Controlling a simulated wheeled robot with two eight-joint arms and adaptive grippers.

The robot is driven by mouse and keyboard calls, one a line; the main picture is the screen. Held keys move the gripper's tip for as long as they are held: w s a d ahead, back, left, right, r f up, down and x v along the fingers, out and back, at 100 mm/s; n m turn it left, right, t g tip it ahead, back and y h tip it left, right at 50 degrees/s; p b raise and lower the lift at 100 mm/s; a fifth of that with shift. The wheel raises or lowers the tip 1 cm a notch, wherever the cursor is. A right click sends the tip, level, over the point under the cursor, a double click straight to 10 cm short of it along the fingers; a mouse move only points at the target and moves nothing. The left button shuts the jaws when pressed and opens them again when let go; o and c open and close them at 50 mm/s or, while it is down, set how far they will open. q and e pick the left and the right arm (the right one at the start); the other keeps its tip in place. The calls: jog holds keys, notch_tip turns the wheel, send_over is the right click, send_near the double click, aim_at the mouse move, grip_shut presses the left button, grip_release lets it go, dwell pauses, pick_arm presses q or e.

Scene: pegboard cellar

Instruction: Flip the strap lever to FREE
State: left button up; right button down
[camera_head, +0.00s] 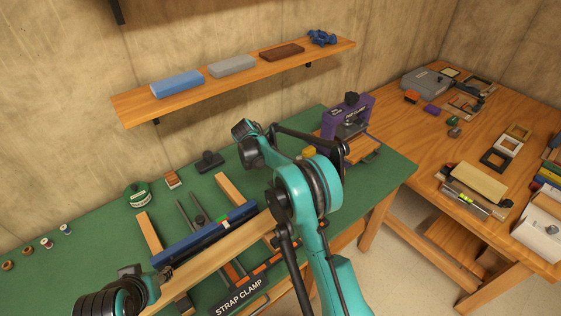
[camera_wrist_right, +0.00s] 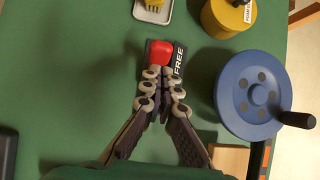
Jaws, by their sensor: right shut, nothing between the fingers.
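The red lever knob (camera_wrist_right: 160,53) sits on a small dark plate in the right wrist view. A black label reading FREE (camera_wrist_right: 179,60) is just right of it. My right gripper (camera_wrist_right: 161,80) is shut and empty, its fingertips at the near edge of the knob; I cannot tell whether they touch it. In the head view the lever and right fingers are hidden by my right arm. The strap clamp label (camera_head: 239,297) shows at the front of the green bench. My left arm's dark end (camera_head: 130,272) is at lower left; its fingers are unclear.
A blue handwheel (camera_wrist_right: 250,93) with a black crank knob stands right of the lever, below a yellow round part (camera_wrist_right: 228,16). A purple press (camera_head: 348,118) stands at the bench's far right end. A shelf (camera_head: 240,80) hangs on the wall.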

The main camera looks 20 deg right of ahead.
jog(key=shift+r, duration=0.45)
jog(key=p+v, duration=0.3)
jog(key=v, duration=1)
jog(key=shift+p, duration=0.35)
jog(key=shift+d+r, duration=0.1)
jog(key=shift+r, duration=0.1)
